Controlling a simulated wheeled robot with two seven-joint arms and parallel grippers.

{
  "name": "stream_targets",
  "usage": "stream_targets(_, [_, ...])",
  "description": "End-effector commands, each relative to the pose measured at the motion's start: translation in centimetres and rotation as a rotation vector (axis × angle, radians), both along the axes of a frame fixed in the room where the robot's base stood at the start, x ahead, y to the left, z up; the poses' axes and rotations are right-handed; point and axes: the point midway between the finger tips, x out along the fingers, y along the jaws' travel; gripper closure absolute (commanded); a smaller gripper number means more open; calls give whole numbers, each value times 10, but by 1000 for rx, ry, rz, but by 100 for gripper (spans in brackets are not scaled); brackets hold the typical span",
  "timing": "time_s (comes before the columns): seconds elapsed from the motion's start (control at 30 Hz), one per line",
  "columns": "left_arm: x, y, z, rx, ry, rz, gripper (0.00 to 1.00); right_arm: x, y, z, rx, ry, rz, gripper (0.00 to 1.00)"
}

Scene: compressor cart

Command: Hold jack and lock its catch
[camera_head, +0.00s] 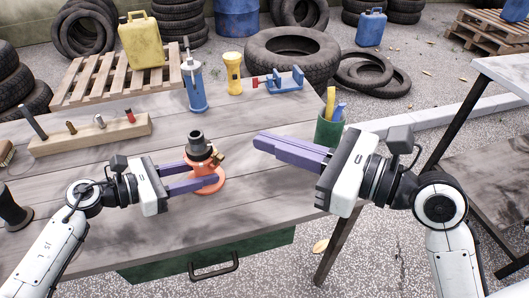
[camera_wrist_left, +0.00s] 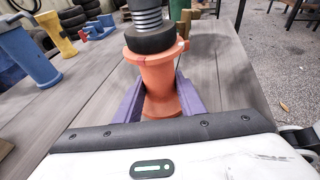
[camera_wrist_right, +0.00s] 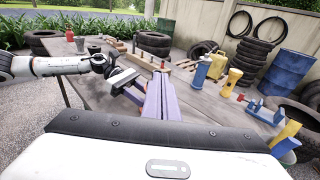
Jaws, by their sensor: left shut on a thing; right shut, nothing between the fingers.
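The jack (camera_head: 209,181) stands on the table, with an orange body and base and a dark ribbed top (camera_head: 198,146). A small brass-coloured part (camera_head: 217,158), perhaps the catch, sticks out on its right side. My left gripper (camera_head: 203,172) is shut on the orange body, a finger on each side. In the left wrist view the body (camera_wrist_left: 158,72) is upright between the purple fingers. My right gripper (camera_head: 257,141) is shut and empty, its fingertips to the right of the jack and apart from it. In the right wrist view its fingers (camera_wrist_right: 160,100) cover the jack.
Behind stand a blue bottle jack (camera_head: 195,90), a yellow flashlight (camera_head: 233,75) and a blue vise (camera_head: 285,82). A green cup (camera_head: 328,130) with tools is beyond my right gripper. A wooden block (camera_head: 90,137) with sockets lies at left.

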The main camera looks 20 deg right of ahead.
Motion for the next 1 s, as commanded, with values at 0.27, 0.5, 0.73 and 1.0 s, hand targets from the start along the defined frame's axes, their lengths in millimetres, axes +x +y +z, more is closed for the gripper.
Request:
stream_targets(0.27, [0, 0, 0, 0, 0, 0, 77, -1, -1, 3, -1, 1, 0, 100])
stream_targets(0.5, [0, 0, 0, 0, 0, 0, 77, -1, -1, 3, -3, -1, 0, 90])
stream_targets(0.73, [0, 0, 0, 0, 0, 0, 77, 2, 0, -2, -145, -137, 17, 70])
stream_targets(1.0, [0, 0, 0, 0, 0, 0, 77, 10, 4, -17, -590, -563, 60, 70])
